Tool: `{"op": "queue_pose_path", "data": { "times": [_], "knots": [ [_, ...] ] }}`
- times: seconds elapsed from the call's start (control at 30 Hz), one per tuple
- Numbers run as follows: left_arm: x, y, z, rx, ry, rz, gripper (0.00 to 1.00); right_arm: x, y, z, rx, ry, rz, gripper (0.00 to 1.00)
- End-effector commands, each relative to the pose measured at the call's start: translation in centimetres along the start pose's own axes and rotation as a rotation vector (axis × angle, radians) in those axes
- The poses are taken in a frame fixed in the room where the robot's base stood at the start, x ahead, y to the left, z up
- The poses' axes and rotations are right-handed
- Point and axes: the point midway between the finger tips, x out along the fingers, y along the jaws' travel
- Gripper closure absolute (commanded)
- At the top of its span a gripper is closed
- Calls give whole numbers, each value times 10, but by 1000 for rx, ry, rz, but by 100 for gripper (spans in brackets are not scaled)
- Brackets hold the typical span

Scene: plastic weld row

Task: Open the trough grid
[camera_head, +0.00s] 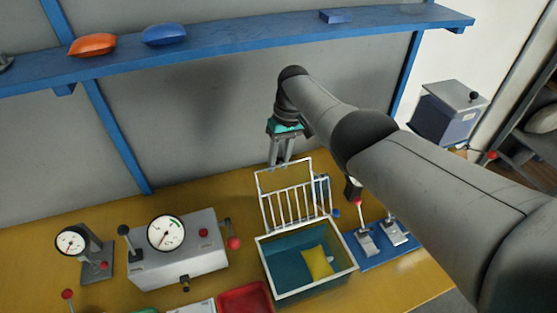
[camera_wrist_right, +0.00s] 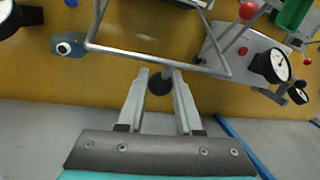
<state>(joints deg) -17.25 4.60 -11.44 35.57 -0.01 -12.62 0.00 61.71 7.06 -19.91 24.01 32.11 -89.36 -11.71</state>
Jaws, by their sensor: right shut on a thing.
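The trough (camera_head: 283,268) is a white-rimmed box with a teal inside, standing on the yellow bench. A yellow packet (camera_head: 317,263) lies in it. The white wire grid (camera_head: 290,205) stands raised, nearly upright, along the trough's back edge, so the top is uncovered. My right gripper (camera_head: 281,160) is at the grid's upper edge, pointing down. In the right wrist view, the gripper (camera_wrist_right: 160,78) is shut around the grid's handle, with a dark round end between the fingers. The grid's frame (camera_wrist_right: 150,58) lies just beyond the fingertips. My left gripper is out of view.
A gauge box (camera_head: 178,262) and a red tray (camera_head: 244,300) stand left of the trough. A blue plate with levers (camera_head: 372,247) is at its right. A blue shelf (camera_head: 240,36) with pouches runs above along the wall.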

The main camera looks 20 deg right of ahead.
Motion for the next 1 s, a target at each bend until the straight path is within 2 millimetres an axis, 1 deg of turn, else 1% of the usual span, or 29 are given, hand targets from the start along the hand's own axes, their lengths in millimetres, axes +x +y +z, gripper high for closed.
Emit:
{"op": "queue_pose_path", "data": {
  "times": [0.03,0.2,0.3,0.53,0.63,0.77,0.9,1.0],
  "knots": [
    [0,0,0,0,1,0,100,0,1,-1,1,4,3,65],
    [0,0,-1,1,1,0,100,0,1,0,0,2,2,46],
    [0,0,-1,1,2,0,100,0,1,0,0,2,1,36],
    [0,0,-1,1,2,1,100,-1,0,0,0,1,1,36],
    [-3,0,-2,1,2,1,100,-7,0,0,0,2,1,36],
    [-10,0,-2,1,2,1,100,-27,0,-1,-1,3,1,36],
    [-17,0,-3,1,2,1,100,-59,0,-1,1,6,2,36],
    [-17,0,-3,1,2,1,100,-84,0,-1,-1,7,3,36]
  ]
}}
